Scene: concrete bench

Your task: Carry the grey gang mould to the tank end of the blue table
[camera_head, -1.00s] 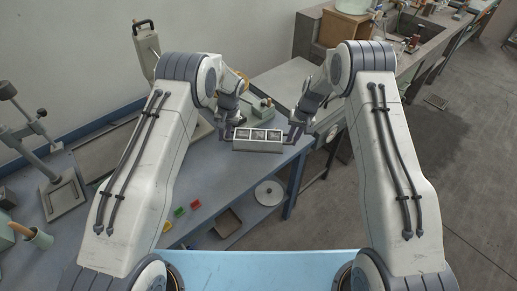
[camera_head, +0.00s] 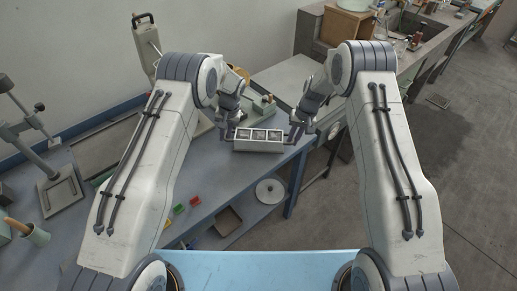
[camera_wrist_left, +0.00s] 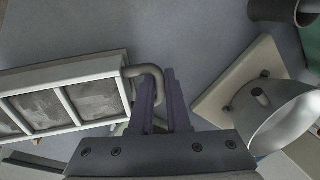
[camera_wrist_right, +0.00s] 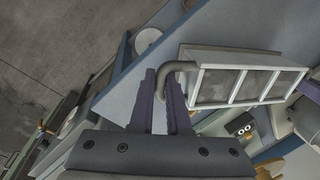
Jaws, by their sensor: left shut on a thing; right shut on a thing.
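The grey gang mould (camera_head: 258,146) is an oblong block with three open square cells, grey inside, and a curved handle at each end. My left gripper (camera_head: 230,134) is shut on its left handle, which also shows between the fingers in the left wrist view (camera_wrist_left: 152,72). My right gripper (camera_head: 292,134) is shut on the other handle, seen in the right wrist view (camera_wrist_right: 165,75). The mould hangs about level between them, over the near edge of the blue table (camera_head: 222,178). Whether it touches the table is unclear.
A press stand (camera_head: 62,185) stands on the table's left part. A green-based device (camera_head: 262,106) is behind the mould. The lower shelf holds a white disc (camera_head: 269,191) and a brown tray (camera_head: 226,221). A bench with a sunken basin (camera_head: 420,25) is at the back right.

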